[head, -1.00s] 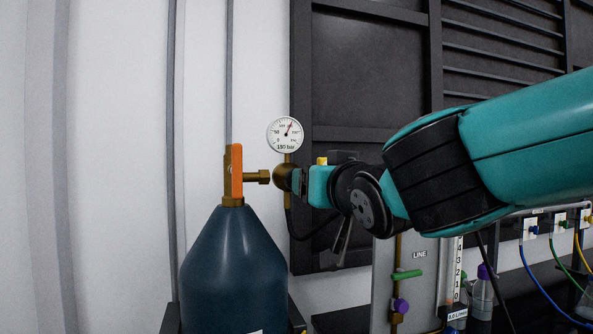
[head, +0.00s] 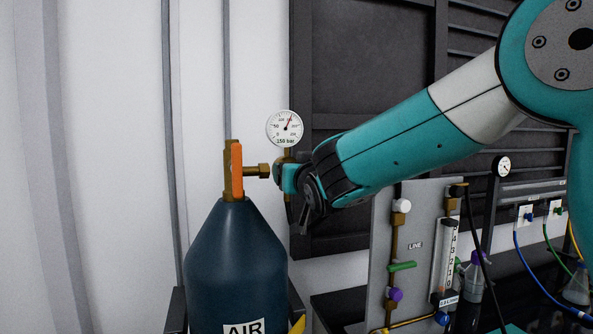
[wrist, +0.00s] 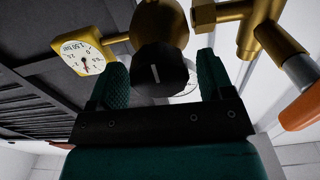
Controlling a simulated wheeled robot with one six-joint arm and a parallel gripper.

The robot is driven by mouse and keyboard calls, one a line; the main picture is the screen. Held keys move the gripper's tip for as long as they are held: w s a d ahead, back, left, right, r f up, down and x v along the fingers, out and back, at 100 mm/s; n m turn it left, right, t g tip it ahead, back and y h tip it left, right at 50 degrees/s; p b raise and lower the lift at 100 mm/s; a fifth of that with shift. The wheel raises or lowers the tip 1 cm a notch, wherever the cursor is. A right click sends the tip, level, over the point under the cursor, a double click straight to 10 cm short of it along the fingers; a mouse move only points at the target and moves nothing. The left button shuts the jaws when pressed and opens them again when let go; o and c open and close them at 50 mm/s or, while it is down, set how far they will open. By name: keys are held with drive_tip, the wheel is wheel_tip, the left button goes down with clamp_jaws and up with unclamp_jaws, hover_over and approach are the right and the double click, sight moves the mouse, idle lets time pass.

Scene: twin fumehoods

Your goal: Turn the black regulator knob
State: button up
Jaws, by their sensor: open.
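The black regulator knob (wrist: 160,72) shows in the wrist view, round with a white line on its face. In the head view my gripper (head: 287,178) is at the regulator, below the white pressure gauge (head: 285,128), and hides the knob.
A dark blue AIR cylinder (head: 236,265) with an orange valve handle (head: 237,170) stands left of my gripper. A grey LINE panel (head: 420,245) with a flowmeter (head: 446,260) stands at the right. A dark cabinet (head: 360,75) is behind my arm.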

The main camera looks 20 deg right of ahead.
drive_tip(key=c, duration=0.9)
drive_tip(key=shift+n, duration=0.3)
